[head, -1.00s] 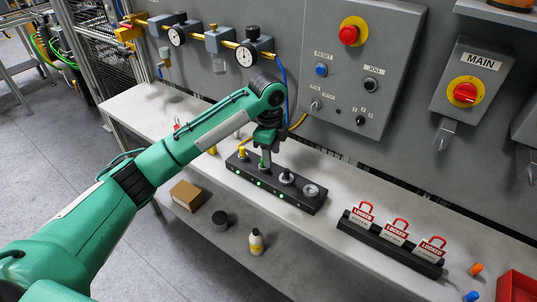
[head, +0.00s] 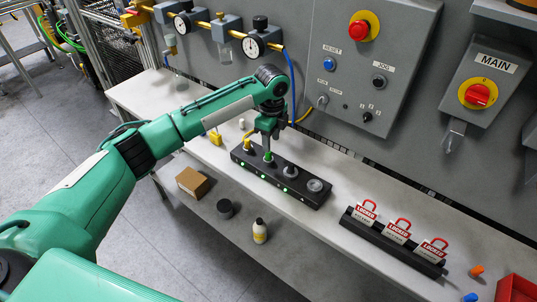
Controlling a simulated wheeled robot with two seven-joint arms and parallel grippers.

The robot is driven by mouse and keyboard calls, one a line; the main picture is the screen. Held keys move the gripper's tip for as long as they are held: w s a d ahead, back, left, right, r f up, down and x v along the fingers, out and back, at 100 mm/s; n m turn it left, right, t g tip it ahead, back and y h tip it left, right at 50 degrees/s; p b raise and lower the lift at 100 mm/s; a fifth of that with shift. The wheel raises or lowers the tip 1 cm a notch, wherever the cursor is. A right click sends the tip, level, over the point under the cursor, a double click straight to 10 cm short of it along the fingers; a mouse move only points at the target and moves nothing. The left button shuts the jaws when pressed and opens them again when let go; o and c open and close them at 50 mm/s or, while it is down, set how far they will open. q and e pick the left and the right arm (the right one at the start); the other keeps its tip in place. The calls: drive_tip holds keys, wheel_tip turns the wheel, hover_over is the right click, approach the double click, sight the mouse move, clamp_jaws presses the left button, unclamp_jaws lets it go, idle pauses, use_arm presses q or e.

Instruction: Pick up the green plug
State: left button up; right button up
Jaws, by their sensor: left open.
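The green plug (head: 268,157) stands upright in the black block (head: 322,204), second from the left in its row. My left gripper (head: 268,147) points down right over the green plug, with its jaws open about the plug's top. The fingers partly hide the plug, and I cannot tell whether they touch it. The yellow plug (head: 247,144) stands in the block just left of the gripper. The right gripper is not in view.
A dark plug (head: 290,171) and a grey round piece (head: 315,185) sit right of the green plug. A rack with red LOCKED tags (head: 397,231) stands further right. A grey control panel (head: 350,85) rises behind. The bench between block and rack is clear.

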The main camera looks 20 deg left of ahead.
sight(268, 156)
use_arm(q)
drive_tip(key=shift+s+a+f+p, duration=0.15)
drive_tip(key=shift+s+f+p, duration=0.05)
drive_tip(key=shift+f+p, duration=0.2)
drive_tip(key=f, duration=0.1)
drive_tip(key=f+p, duration=0.1)
drive_tip(key=f, duration=0.1)
drive_tip(key=shift+s+a+f, duration=0.2)
drive_tip(key=shift+f, duration=0.4)
drive_tip(key=shift+c, duration=0.5)
clamp_jaws()
